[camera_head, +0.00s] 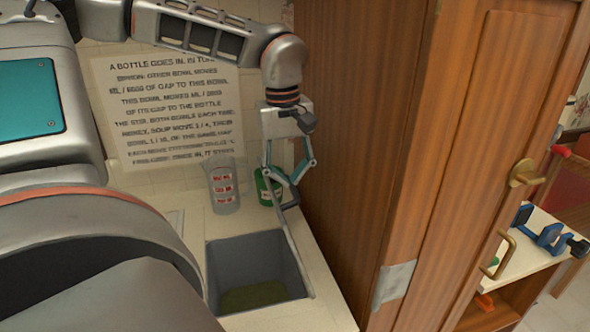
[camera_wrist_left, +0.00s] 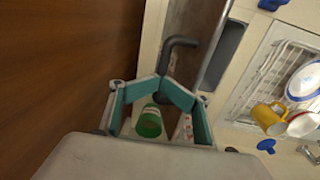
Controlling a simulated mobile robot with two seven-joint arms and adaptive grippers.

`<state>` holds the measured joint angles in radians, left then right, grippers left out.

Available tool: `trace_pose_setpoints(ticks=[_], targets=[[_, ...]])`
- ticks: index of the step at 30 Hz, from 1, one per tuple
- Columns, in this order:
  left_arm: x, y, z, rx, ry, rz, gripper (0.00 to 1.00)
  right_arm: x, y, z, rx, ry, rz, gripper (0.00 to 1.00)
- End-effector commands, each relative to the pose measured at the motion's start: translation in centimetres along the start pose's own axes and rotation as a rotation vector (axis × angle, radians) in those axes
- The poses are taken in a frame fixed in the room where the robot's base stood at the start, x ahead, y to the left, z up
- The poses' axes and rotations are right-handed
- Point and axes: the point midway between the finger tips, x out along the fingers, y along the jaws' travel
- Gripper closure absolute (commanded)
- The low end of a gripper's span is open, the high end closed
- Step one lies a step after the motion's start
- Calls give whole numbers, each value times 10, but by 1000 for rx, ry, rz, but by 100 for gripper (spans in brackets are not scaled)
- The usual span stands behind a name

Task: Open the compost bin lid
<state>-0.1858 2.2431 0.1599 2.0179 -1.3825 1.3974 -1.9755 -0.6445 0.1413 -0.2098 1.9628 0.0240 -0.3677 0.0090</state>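The compost bin (camera_head: 230,255) is a square grey-walled opening in the pale counter, with green matter at its bottom. Its lid (camera_head: 292,237) stands up nearly edge-on along the opening's right side, so the bin is uncovered. My left gripper (camera_head: 290,192) is above the bin's far right corner, at the lid's top. In the wrist view, the left gripper's teal fingers (camera_wrist_left: 163,85) come together on a dark bent handle (camera_wrist_left: 180,42) beside the grey lid. The exact finger contact is partly hidden. My right gripper is not in view.
A green can (camera_head: 265,186) stands behind the gripper, and a clear measuring cup (camera_head: 222,186) is left of it. A tall wooden cabinet (camera_head: 350,130) rises close on the right. The wrist view shows a dish rack (camera_wrist_left: 268,85) with a yellow mug (camera_wrist_left: 268,117).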

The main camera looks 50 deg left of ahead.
Motion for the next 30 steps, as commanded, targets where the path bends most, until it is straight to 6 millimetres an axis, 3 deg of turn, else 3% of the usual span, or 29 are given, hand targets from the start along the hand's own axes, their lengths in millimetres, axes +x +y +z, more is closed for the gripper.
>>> trace_pose_setpoints(ticks=[1,4,17,30], targets=[[10,-6,5,-1,-19,-20,74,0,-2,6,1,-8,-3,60],[8,-5,4,0,-15,-18,74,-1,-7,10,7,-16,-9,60],[4,-3,4,1,-12,-14,74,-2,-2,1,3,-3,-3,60],[-9,22,3,2,-8,-12,74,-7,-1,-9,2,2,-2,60]])
